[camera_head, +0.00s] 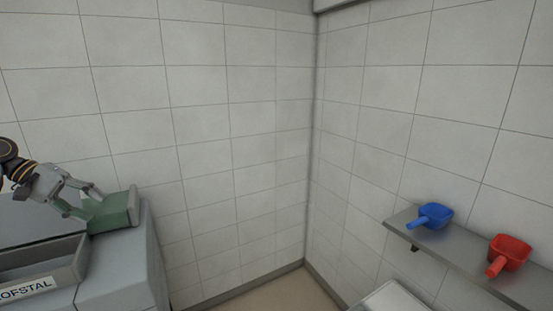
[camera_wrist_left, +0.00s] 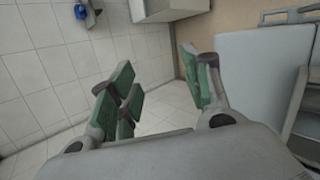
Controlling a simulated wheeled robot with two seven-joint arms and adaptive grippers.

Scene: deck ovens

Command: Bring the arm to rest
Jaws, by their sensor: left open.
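My left gripper (camera_head: 88,202) comes in from the left edge of the head view, above a grey cabinet (camera_head: 118,262). Its jaws are apart. In the left wrist view the gripper (camera_wrist_left: 155,78) shows green finger pads spread, with only wall tiles and floor seen between them. I see nothing held. A green piece with a grey end plate (camera_head: 132,207) shows just behind the fingertips in the head view; I cannot tell whether they touch it. My right gripper is in neither view.
A grey bin (camera_head: 72,268) with a partly readable label stands in front on the left. A wall shelf (camera_head: 465,267) at right holds a blue scoop (camera_head: 432,215) and a red scoop (camera_head: 510,250). A white-topped unit (camera_head: 392,299) is below. Floor shows in the corner between.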

